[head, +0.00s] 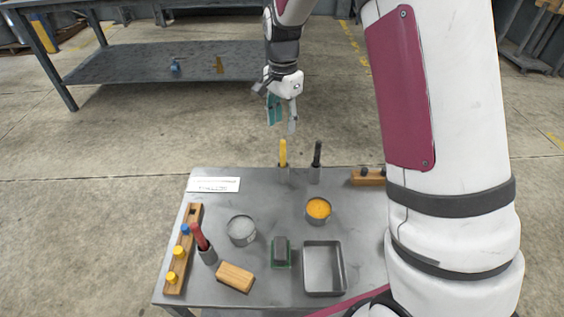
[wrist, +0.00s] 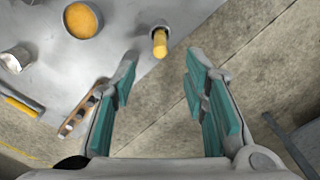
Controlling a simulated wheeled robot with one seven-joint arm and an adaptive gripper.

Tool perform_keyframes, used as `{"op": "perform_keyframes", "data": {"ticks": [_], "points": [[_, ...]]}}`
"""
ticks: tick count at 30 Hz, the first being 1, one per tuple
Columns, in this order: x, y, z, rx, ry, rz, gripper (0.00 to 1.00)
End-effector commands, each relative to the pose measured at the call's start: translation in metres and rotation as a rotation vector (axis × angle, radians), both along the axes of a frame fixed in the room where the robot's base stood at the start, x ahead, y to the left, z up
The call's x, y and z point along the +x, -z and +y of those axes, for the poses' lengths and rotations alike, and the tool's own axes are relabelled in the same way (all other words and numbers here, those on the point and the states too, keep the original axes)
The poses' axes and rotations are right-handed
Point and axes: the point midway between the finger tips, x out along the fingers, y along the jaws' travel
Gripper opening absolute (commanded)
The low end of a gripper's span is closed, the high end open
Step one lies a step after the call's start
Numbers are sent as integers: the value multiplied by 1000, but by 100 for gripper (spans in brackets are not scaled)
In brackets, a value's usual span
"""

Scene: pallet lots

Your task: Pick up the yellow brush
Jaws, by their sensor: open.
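The yellow brush (head: 283,152) stands upright, handle up, in a small grey holder near the far edge of the worktable in the head view. In the wrist view its yellow handle (wrist: 160,42) shows end-on at the top centre, beyond and between my fingertips. My gripper (head: 282,122) hangs above and just beyond the table's far edge, its fingers pointing down, slightly left of the brush. In the wrist view my gripper (wrist: 160,65) is open with nothing between its teal pads. The lower part of the brush is hidden in its holder.
A black-handled tool (head: 317,154) stands close right of the brush. An orange-filled tin (head: 318,209), a grey tin (head: 241,230), a metal tray (head: 323,268) and a red-handled tool (head: 199,237) share the table (head: 215,285). Air around my gripper looks clear.

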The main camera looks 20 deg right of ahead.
Motion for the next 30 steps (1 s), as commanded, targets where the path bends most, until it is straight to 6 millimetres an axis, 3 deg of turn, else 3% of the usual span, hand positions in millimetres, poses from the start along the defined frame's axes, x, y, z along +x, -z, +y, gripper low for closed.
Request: {"op": "perform_keyframes", "data": {"ticks": [3,9,19,30], "points": [[-1,27,0,0,0,4,40],[-1,59,-1,0,-1,4,40],[0,78,0,0,-2,1,40],[0,122,0,0,-2,1,40]]}}
